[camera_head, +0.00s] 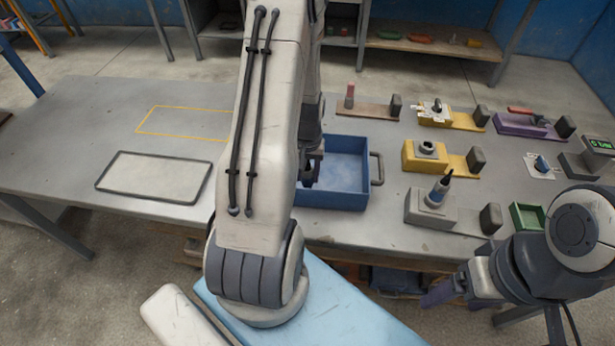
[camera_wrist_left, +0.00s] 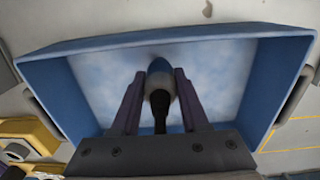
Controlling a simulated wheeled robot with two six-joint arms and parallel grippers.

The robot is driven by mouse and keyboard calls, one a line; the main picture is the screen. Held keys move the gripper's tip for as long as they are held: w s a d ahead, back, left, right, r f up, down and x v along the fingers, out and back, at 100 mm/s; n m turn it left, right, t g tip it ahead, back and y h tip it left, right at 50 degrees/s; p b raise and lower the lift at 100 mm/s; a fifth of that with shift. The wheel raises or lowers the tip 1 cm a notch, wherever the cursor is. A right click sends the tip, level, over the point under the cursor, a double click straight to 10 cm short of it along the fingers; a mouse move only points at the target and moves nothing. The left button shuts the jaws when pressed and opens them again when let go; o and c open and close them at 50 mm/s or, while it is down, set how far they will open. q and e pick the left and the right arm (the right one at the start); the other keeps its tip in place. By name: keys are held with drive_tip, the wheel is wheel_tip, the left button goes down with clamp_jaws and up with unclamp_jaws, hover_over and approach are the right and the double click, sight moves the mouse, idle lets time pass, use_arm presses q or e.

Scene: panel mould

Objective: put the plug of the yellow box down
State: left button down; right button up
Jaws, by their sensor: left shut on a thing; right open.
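In the left wrist view my left gripper (camera_wrist_left: 160,92) is shut on a plug (camera_wrist_left: 160,68) with a blue tip, a grey collar and a black tail. The plug is over the inside of the blue tray (camera_wrist_left: 170,38); whether it touches the floor I cannot tell. In the head view my left gripper (camera_head: 312,172) is at the left part of the blue tray (camera_head: 345,142), and my arm hides the plug. A yellow box (camera_head: 423,157) with an empty-looking round grey socket stands right of the tray. My right gripper (camera_head: 440,294) is open near the front edge.
A grey box (camera_head: 432,208) holds an upright plug. Another yellow box (camera_head: 436,112), a purple box (camera_head: 521,125) and a green bin (camera_head: 527,216) stand on the right. A black-rimmed panel (camera_head: 153,177) and a yellow outline (camera_head: 180,123) lie left, with bare table around them.

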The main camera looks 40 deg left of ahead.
use_arm(q)
drive_tip(key=shift+f, duration=1)
drive_tip(key=shift+f, duration=0.15)
drive_tip(key=shift+c, duration=2.1)
unclamp_jaws()
